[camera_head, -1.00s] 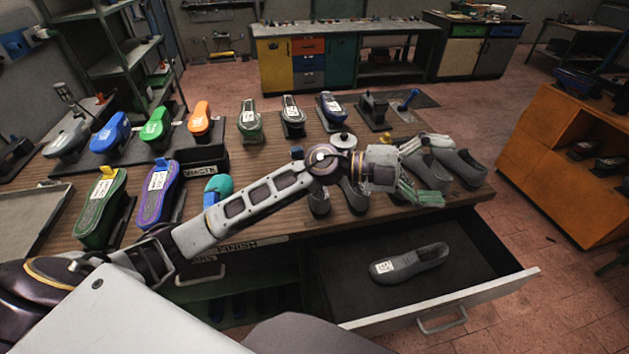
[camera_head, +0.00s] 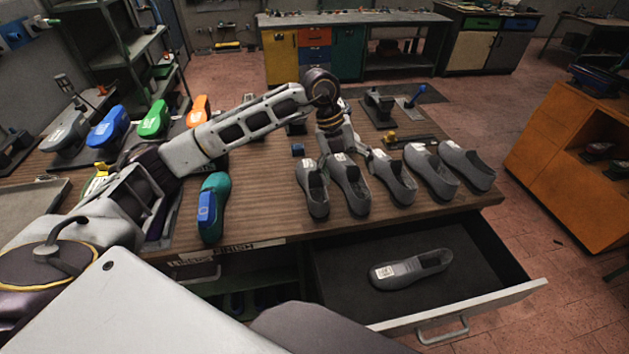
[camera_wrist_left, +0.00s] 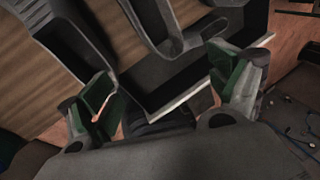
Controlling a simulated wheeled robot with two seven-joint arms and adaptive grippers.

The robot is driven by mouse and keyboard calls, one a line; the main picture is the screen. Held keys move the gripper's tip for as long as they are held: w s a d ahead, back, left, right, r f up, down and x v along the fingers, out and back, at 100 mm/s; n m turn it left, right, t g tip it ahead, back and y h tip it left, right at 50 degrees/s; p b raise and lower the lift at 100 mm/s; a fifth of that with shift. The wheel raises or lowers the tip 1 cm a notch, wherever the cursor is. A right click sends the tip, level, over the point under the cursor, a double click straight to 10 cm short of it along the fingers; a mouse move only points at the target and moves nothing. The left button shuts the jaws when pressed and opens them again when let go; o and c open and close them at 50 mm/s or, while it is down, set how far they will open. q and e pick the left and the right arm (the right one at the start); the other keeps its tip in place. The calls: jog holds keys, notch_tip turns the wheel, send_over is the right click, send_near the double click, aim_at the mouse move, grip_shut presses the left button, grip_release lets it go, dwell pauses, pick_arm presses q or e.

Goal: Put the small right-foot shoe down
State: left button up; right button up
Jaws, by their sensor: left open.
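Several grey slip-on shoes with white labels stand in a row near the front edge of the bench, among them the leftmost (camera_head: 312,190), a middle one (camera_head: 397,182) and the rightmost (camera_head: 470,168). Another grey shoe (camera_head: 410,269) lies in the open drawer. I cannot tell which is the small right-foot one. My left gripper (camera_head: 346,150) points down over the row's left part, partly hidden by its wrist. In the left wrist view its green-padded fingers (camera_wrist_left: 165,88) are apart with nothing between them. Grey shoe shapes (camera_wrist_left: 165,30) show beyond them. My right gripper is not in view.
The open drawer (camera_head: 340,290) juts out from the bench front (camera_head: 270,215). A teal and blue shoe form (camera_head: 213,206) stands left of the row. Coloured forms, including a green one (camera_head: 154,120), stand farther back. An orange cabinet (camera_head: 560,165) is at right.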

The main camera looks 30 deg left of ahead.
pick_arm(q)
jog(key=w+a+r+n+y, duration=0.2)
jog(key=a+y, duration=0.2)
jog(key=a, duration=0.7)
jog(key=shift+w, duration=0.2)
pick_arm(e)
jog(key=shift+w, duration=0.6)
pick_arm(q)
jog(key=p, duration=0.1)
send_over(315, 188)
jog(key=shift+s+a+f, duration=0.1)
jog(key=shift+f, duration=2)
jog(key=shift+a+f, duration=0.1)
jog(key=shift+f, duration=2)
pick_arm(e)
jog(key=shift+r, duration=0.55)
pick_arm(q)
jog(key=shift+f, duration=0.15)
jog(key=shift+d+f+p, duration=0.15)
jog(key=shift+f+p, duration=0.25)
jog(key=shift+f, duration=0.25)
jog(key=shift+f+p, duration=0.4)
jog(key=shift+f, duration=1.4)
jog(key=shift+d, duration=0.1)
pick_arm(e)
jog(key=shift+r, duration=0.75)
